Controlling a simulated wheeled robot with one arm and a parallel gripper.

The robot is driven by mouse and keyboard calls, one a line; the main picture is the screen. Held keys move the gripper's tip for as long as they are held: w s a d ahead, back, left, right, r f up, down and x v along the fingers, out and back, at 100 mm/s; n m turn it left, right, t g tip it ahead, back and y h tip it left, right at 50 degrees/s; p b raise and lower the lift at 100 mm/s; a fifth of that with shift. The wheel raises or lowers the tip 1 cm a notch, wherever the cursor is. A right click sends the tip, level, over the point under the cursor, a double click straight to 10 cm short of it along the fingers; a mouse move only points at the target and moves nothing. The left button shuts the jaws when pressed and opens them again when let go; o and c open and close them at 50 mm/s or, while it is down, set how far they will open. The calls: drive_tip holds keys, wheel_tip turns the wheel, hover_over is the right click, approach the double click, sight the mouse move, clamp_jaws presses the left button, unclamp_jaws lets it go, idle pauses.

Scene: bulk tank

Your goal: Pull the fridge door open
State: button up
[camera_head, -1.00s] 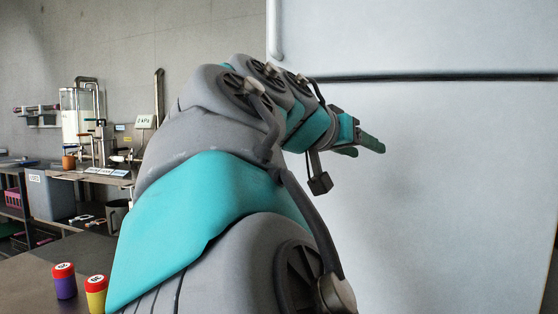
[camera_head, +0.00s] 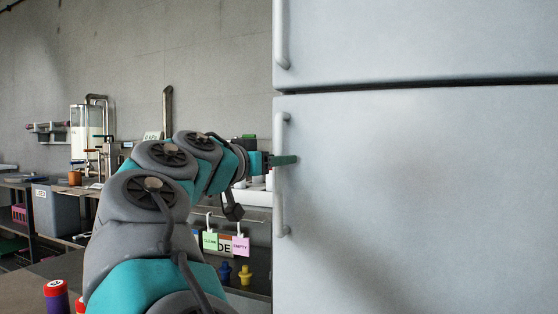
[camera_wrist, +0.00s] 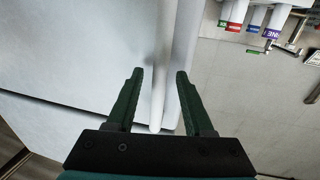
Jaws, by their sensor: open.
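The pale grey-white fridge fills the right of the head view, with an upper door (camera_head: 430,40) and a lower door (camera_head: 430,200) divided by a dark gap. The lower door has a vertical bar handle (camera_head: 280,212) near its left edge. My gripper (camera_head: 288,160) is at the middle of that handle in the head view. In the wrist view my gripper (camera_wrist: 159,74) is open, and the handle (camera_wrist: 159,110) runs between its two dark green fingers. I cannot tell whether either finger touches it. The lower door looks shut.
The upper door has its own handle (camera_head: 282,40). Left of the fridge is a shelf with hanging tags, including a pink tag (camera_head: 240,246), and a yellow item (camera_head: 245,275) below. A red-lidded container (camera_head: 56,297) stands at the lower left.

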drive_tip(key=shift+w+d, duration=0.25)
drive_tip(key=shift+w, duration=0.15)
clamp_jaws()
idle(1.2)
